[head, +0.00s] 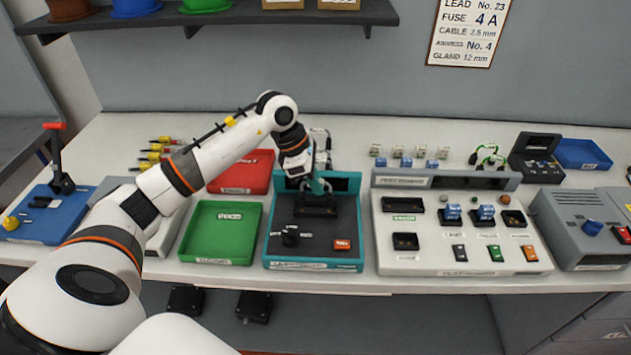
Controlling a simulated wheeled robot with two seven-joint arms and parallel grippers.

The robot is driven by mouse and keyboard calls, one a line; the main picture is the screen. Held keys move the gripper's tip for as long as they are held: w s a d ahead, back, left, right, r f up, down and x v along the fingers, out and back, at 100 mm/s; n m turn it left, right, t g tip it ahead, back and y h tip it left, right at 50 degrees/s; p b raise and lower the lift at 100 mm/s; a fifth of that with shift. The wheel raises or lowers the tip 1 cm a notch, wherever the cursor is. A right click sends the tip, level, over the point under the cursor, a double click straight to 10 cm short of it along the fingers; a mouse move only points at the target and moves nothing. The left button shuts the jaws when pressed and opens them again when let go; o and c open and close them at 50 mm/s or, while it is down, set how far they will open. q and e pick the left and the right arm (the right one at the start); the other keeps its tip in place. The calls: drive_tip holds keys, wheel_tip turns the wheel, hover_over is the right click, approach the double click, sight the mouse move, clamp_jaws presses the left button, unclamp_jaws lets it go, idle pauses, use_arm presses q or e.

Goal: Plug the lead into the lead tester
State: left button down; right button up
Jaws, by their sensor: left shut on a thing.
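My left gripper (317,190) reaches in from the left and points down over the teal-framed station (316,265), which I take for the lead tester; its label is too small to read. The gripper is shut on what looks like the lead (322,134), of which a thin loop shows behind the wrist. The gripped end is hidden by the fingers. The fingertips are at a black block (316,210) at the back of the tester's dark panel; I cannot tell whether the lead's end is in it. My right gripper is not in view.
A green tray (193,232) and a red tray (262,170) are left of the tester. A pale panel (460,235) with sockets and switches stands close on its right. Other leads (487,155) lie at the back right. A shelf (240,17) hangs above.

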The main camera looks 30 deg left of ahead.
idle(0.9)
use_arm(q)
drive_tip(key=shift+f+b, duration=0.4)
drive_tip(key=shift+b, duration=0.25)
drive_tip(key=shift+f, duration=0.2)
drive_tip(key=shift+b, duration=0.35)
idle(0.8)
drive_tip(key=shift+f+b, duration=0.3)
drive_tip(key=shift+b, duration=0.15)
idle(0.5)
drive_tip(key=c, duration=0.9)
unclamp_jaws()
drive_tip(key=shift+c, duration=0.2)
